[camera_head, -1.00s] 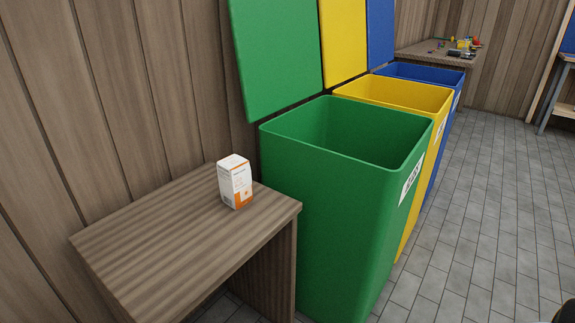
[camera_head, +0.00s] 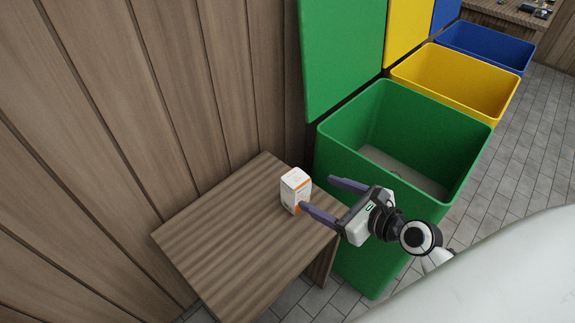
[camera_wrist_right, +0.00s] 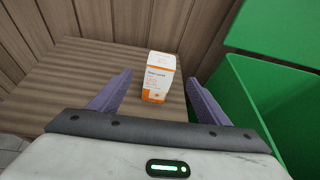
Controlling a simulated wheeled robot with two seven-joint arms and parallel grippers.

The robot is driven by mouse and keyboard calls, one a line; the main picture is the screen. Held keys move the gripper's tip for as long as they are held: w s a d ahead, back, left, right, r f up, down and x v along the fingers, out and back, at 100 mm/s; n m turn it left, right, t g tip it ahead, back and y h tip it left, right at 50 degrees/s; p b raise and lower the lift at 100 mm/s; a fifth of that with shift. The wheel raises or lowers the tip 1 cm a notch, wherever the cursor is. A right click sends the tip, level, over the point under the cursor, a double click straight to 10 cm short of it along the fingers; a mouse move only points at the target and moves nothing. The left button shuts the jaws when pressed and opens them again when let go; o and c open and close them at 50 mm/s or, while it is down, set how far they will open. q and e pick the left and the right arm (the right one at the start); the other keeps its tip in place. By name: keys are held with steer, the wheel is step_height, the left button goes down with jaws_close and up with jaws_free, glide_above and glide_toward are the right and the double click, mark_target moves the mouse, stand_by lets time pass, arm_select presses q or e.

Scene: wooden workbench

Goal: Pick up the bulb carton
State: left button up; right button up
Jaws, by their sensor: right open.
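The bulb carton (camera_head: 294,189), a small white box with orange markings, stands upright on the wooden workbench (camera_head: 225,225), near its right end. My right gripper (camera_head: 317,192) is open, and its fingers point at the carton from the right. One fingertip overlaps the carton's lower right edge in the head view; I cannot tell if they touch. In the right wrist view the carton (camera_wrist_right: 158,78) stands ahead, between the lines of the two spread purple fingers (camera_wrist_right: 158,92), with nothing held. My left gripper is not in view.
A green open bin (camera_head: 345,150) stands right beside the bench, with yellow (camera_head: 455,80) and blue (camera_head: 487,47) bins behind it. Their raised lids lean along the wooden wall (camera_head: 130,110). The bench's left part is clear.

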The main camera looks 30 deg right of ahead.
mark_target(301, 182)
steer(key=shift+m, duration=0.5)
steer(key=w, duration=0.4)
steer(key=shift+w+a+f, duration=0.1)
steer(key=shift+a+f, duration=0.1)
steer(key=shift+f, duration=0.15)
steer(key=shift+b+x, duration=0.55)
steer(key=shift+x, duration=2.6)
steer(key=shift+a+f, duration=0.1)
steer(key=shift+a, duration=0.05)
steer(key=shift+c, duration=0.4)
steer(key=c, duration=1.3)
